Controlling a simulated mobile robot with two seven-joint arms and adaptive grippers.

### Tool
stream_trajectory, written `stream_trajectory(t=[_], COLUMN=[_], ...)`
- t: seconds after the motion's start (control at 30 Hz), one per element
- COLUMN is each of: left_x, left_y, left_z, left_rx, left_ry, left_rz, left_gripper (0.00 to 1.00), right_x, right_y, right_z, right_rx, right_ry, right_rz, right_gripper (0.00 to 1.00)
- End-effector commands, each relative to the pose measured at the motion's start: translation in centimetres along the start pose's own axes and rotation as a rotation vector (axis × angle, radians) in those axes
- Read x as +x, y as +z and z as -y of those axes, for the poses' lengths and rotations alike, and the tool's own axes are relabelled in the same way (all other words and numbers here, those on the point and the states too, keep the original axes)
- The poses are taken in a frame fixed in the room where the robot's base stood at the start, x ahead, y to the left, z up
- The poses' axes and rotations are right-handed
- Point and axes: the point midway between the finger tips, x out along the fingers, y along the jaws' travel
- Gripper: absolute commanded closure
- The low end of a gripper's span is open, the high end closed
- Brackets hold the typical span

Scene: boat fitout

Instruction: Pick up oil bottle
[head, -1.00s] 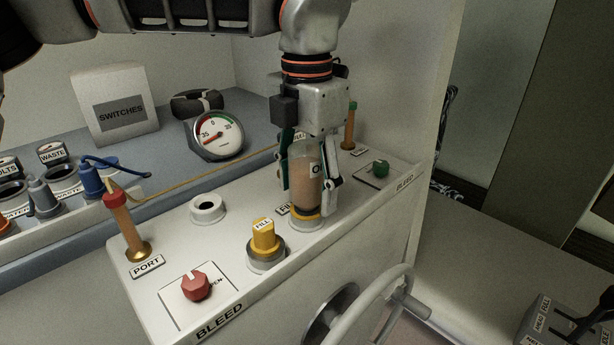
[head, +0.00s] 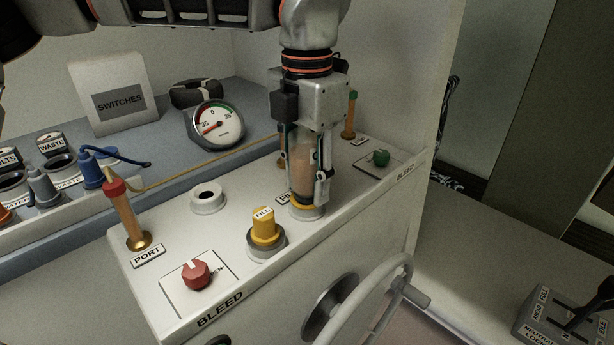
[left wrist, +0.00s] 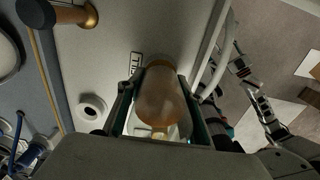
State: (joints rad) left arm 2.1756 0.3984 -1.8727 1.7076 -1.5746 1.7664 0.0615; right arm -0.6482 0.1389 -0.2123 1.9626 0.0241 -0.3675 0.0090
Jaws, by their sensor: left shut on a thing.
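The oil bottle (head: 301,176) is a clear bottle with brownish-amber contents. It stands neck-down with its lower end in a pale ring with a yellow rim on the white console. My left gripper (head: 305,185) comes down over it from above and is shut on its sides. The bottle also shows between the two fingers in the left wrist view (left wrist: 161,97). The gripper covers the bottle's upper part in the head view. My right gripper cannot be made out clearly.
A yellow fill cap (head: 264,226) stands just left of the bottle. A gauge (head: 216,124) stands behind. A steering wheel (head: 361,300) is in front.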

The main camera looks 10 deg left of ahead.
Motion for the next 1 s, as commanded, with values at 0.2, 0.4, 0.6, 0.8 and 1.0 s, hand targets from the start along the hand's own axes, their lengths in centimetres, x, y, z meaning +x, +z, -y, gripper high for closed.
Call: stream_trajectory(t=[0.2,0.4,0.6,0.8,1.0], left_x=[-2.8,-7.9,-13.5,-17.5,-19.4], left_y=[0.1,0.1,0.1,0.0,0.0], left_z=[0.0,0.0,0.0,0.1,0.0], left_rx=[-0.001,-0.003,-0.004,-0.002,-0.001], left_ry=[0.001,0.002,0.002,0.0,0.0], left_rz=[0.007,0.008,0.007,0.005,0.003], left_gripper=[0.93,0.93,0.93,0.93,0.93], right_x=[-0.1,-0.3,-0.7,-1.1,-1.3], right_y=[-0.1,-0.4,-1.1,-1.7,-1.9], right_z=[0.0,-0.1,-0.2,-0.3,-0.4], right_rx=[0.0,0.0,-0.001,-0.001,-0.001], right_ry=[0.0,0.0,0.0,0.0,0.001], right_rz=[0.0,0.0,-0.001,-0.001,0.002], right_gripper=[0.6,0.6,0.6,0.6,0.6])
